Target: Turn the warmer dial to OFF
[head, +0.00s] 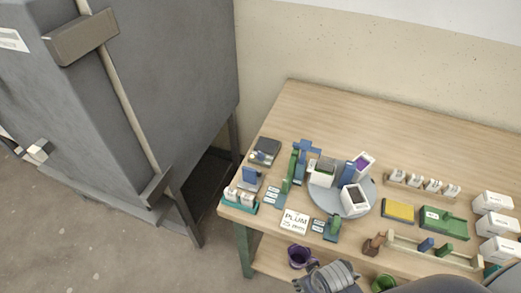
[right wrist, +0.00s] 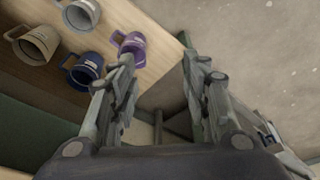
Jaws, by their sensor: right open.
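No dial marked OFF can be made out in either view. My right gripper (head: 328,277) is at the bottom of the head view, in front of the table's front edge. In the right wrist view its two fingers (right wrist: 160,66) are spread apart with nothing between them. My left gripper is not seen.
A large grey cabinet (head: 185,90) stands left.

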